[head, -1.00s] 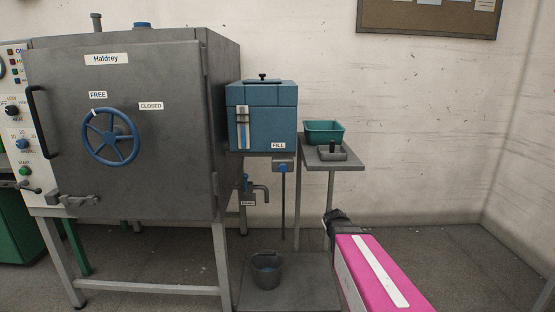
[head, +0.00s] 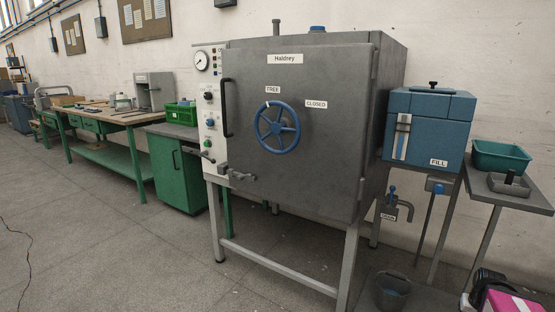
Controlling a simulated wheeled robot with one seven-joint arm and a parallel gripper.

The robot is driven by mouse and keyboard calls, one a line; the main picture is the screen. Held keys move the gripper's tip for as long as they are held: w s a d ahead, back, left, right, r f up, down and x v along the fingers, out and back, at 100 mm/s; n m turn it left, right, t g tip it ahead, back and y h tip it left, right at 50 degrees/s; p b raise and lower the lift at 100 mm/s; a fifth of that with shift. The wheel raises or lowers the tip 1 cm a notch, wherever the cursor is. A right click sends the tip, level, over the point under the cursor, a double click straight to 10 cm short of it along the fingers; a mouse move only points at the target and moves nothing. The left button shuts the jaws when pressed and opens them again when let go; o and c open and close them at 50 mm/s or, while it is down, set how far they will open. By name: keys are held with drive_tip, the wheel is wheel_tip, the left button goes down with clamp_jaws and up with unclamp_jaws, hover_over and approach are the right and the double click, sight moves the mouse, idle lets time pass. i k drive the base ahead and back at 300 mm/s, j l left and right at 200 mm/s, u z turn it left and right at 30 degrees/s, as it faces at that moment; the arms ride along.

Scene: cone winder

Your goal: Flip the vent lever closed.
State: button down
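The grey Haldrey cabinet (head: 325,130) stands in the middle with its door shut and a blue handwheel (head: 278,127) on it. No label reading vent is legible. A small lever (head: 207,156) sticks out low on the white control panel (head: 211,95), below the green button; I cannot tell whether it is the vent lever or how it is set. A metal latch (head: 238,174) sits at the door's lower left. My gripper end (head: 487,280) is a dark shape on my pink arm at the bottom right, far from the panel; its fingers cannot be made out.
A blue FILL tank (head: 429,126) and a shelf (head: 520,197) with a teal tray (head: 500,157) stand at the right. A bucket (head: 392,291) is under the drain tap (head: 398,205). A green cabinet (head: 180,174) and workbench (head: 110,118) line the left. The floor (head: 120,250) in front is open.

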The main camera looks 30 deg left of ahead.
sight(208, 158)
drive_tip(key=k+j, duration=0.15)
drive_tip(key=j, duration=0.55)
drive_tip(key=k+j, duration=0.1)
drive_tip(key=j, duration=0.6)
drive_tip(key=k+j+u, duration=0.1)
drive_tip(key=j, duration=0.65)
drive_tip(key=k+j, duration=0.15)
drive_tip(key=j, duration=0.55)
drive_tip(key=k+j, duration=0.1)
drive_tip(key=j, duration=0.6)
